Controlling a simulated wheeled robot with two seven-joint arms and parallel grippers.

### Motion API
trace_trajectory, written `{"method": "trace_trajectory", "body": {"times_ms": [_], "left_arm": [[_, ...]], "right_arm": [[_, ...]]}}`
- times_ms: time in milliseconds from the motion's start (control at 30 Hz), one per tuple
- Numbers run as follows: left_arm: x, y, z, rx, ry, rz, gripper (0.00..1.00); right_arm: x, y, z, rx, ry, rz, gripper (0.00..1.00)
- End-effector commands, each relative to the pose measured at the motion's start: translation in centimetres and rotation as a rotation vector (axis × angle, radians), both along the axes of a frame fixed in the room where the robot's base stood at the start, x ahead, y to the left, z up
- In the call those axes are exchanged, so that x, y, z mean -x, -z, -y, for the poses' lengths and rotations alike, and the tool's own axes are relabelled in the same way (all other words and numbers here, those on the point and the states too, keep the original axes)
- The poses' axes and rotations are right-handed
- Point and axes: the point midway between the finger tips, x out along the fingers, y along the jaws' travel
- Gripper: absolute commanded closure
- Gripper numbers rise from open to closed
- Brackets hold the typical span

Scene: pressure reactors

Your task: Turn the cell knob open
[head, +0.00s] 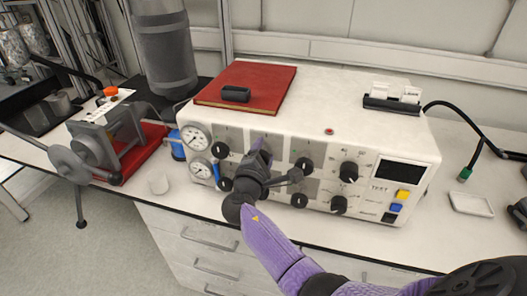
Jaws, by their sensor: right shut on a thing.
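A white control unit (312,112) stands on the bench, with two rows of black knobs on its front panel. An upper knob (305,165) shows just right of my right gripper, and another upper knob (222,150) shows to its left. My right gripper (260,152) is at the panel's upper row, between these two, and is shut on a knob there. My gripper and wrist hide that knob and part of the panel. The panel labels are too small to read, so I cannot tell how the knob is turned. My left gripper is not in view.
Two gauges (197,137) sit at the panel's left edge. A red book (262,82) with a small black object lies on top of the unit. A metal device on a red base (152,135) stands left. The bench right of the unit has a white tray (470,203).

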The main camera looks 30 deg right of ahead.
Motion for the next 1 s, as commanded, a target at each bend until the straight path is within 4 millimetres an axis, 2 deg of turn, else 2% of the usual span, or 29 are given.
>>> {"method": "trace_trajectory", "body": {"times_ms": [400, 433, 567, 867, 1000], "left_arm": [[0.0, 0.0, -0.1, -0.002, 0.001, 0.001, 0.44], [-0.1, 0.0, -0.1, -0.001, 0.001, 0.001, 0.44], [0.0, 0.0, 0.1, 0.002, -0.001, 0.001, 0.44], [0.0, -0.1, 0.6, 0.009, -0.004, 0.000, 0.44], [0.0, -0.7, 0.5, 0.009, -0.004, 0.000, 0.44]], "right_arm": [[0.0, 0.1, 0.0, 0.003, -0.001, -0.008, 0.95], [0.0, 0.1, 0.0, 0.003, -0.001, -0.008, 0.30], [0.0, 0.1, 0.0, 0.004, 0.000, -0.006, 0.02], [0.1, 0.1, -0.2, 0.004, -0.001, -0.005, 0.01], [1.8, -0.1, -2.2, 0.000, -0.004, -0.005, 0.01]]}}
